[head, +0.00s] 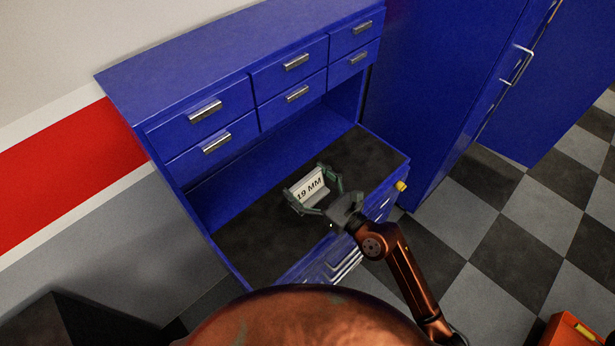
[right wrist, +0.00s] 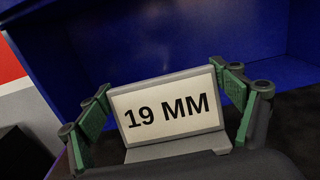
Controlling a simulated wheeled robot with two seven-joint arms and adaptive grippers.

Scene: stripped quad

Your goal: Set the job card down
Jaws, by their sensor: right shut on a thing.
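The job card (head: 308,186) is a white card reading "19 MM" in a grey stand. My right gripper (head: 315,187) is shut on it, with one finger at each side, over the dark worktop (head: 265,235) of the blue workbench. In the right wrist view the card (right wrist: 168,108) faces the camera, slightly tilted, between the green finger pads of the gripper (right wrist: 165,110). I cannot tell whether its base touches the worktop. My left gripper is not in view.
Blue drawers (head: 250,95) with metal handles overhang the back of the worktop. A tall blue cabinet (head: 450,80) stands to the right. A yellow object (head: 401,186) is at the bench's right front corner. The worktop around the card is clear.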

